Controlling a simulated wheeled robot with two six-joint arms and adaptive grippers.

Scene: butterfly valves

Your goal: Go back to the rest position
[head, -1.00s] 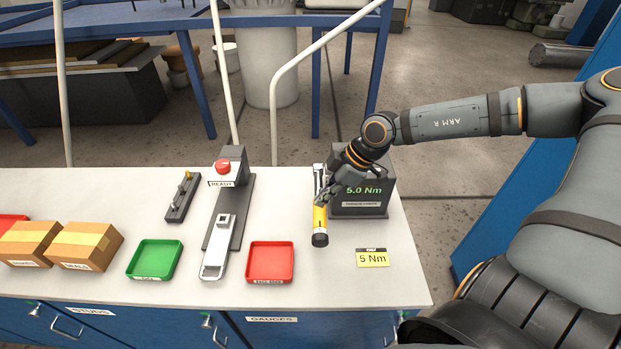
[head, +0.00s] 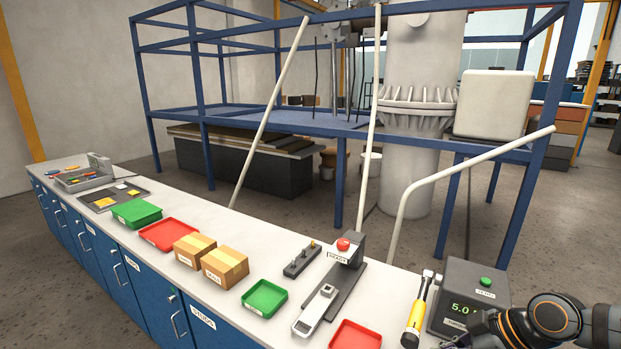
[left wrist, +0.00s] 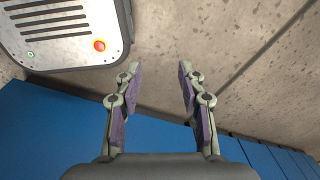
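My left gripper (left wrist: 158,85) shows in the left wrist view, open with nothing between its fingers. It hangs over bare floor beside a blue cabinet front. It is not in the head view. My right gripper (head: 470,328) is at the lower right of the head view, in front of the dark torque tester (head: 470,290). Its fingers are small and partly cut off, so their opening is unclear. A yellow-handled torque wrench (head: 416,314) lies on the bench left of the tester, apart from the right gripper as far as I see.
The white bench (head: 215,292) carries a green tray (head: 265,298), red trays (head: 355,336), cardboard boxes (head: 225,266) and a fixture with a red button (head: 343,244). A pale rail (head: 470,170) and blue frame (head: 340,190) stand behind it.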

